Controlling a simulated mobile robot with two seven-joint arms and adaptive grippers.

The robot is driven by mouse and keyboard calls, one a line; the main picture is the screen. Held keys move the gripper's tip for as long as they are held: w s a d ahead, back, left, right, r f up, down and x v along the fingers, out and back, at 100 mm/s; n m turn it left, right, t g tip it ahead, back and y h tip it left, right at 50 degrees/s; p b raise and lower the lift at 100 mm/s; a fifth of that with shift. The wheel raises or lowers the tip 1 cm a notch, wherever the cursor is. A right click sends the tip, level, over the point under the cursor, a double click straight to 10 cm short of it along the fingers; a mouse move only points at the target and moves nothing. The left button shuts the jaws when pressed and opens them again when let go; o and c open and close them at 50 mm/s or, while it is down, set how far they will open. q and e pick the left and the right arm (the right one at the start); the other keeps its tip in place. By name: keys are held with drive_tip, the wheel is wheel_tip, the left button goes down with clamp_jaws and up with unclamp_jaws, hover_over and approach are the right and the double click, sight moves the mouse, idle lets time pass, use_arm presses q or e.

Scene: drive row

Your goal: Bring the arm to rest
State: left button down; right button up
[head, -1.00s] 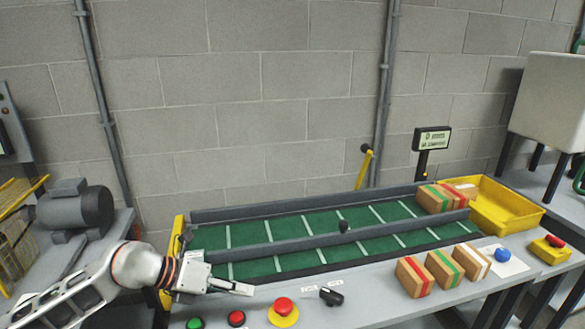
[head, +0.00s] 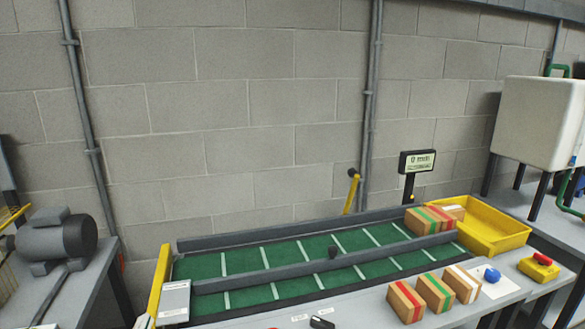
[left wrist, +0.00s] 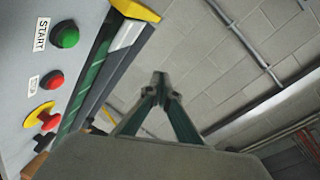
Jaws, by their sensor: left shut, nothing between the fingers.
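My left gripper (left wrist: 160,82) shows in the left wrist view, its two dark fingers meeting at the tips with nothing between them. Behind the tips is bare block wall, and they are apart from the panel and the belt. In the head view only a small pale piece at the bottom left edge may belong to my left arm; the rest is out of the picture. My right gripper shows in neither view.
A green belt conveyor (head: 250,262) carries striped boxes at its far end by a yellow tray (head: 485,230). More striped boxes (head: 436,292) stand in front. The wrist view shows green (left wrist: 65,38), red (left wrist: 55,79) and yellow-collared red (left wrist: 46,118) buttons. The wall side is clear.

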use_arm(q)
drive_tip(key=s+a+f+n+g, duration=0.1)
drive_tip(key=s+a+f+g, duration=0.15)
drive_tip(key=s+f, duration=0.3)
drive_tip(key=s+a+f+n+g+y, duration=0.1)
drive_tip(key=s+f+g, duration=0.25)
drive_tip(key=s, duration=0.25)
drive_tip(key=s+a+f+n+g, duration=0.1)
drive_tip(key=s+a+f+g, duration=0.15)
drive_tip(key=s+f, duration=0.25)
drive_tip(key=w+d+f+n+t+h, duration=0.1)
drive_tip(key=d+f+h, duration=0.6)
drive_tip(key=d+f, duration=0.7)
drive_tip(key=shift+w+d+f+n+t, duration=0.2)
drive_tip(key=shift+d+n+t, duration=0.6)
drive_tip(key=shift+d+t, duration=0.4)
